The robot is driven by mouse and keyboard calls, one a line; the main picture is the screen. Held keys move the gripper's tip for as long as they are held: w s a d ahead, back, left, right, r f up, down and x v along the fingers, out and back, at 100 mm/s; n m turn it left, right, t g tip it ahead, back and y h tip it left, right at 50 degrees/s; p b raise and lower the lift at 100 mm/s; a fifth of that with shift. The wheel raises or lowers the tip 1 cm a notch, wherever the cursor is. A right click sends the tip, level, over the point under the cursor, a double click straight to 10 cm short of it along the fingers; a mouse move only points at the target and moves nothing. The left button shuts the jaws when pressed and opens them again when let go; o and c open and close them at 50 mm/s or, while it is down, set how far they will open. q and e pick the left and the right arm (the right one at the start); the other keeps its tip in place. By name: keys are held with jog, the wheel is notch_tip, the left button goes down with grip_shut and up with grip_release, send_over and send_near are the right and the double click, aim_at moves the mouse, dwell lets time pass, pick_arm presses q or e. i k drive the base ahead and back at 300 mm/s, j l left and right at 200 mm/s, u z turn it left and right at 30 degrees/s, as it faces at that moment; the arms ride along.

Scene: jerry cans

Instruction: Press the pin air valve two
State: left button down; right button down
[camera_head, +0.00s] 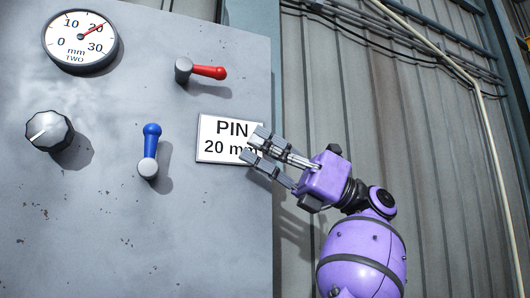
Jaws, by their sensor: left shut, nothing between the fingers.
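A grey panel (80,235) carries a red-handled lever (209,72) pointing right and a blue-handled lever (151,146) pointing up. A round gauge (80,42) marked "mm TWO" is at the upper left, its red needle at about 20. No label names either lever as the pin air valve. A sign (218,131) reads "PIN 20 mm"; my fingers cover part of its right side. My left gripper (254,148), on the purple arm, is shut and empty, right of the blue lever and below the red one. My right gripper is out of view.
A silver and black knob (49,131) sits at the panel's left, below the gauge. The panel ends to the right of the sign, with a corrugated wall (350,80) and a pipe beyond. The lower part of the panel is bare.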

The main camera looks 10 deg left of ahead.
aim_at(184, 66)
jog(key=k, duration=1)
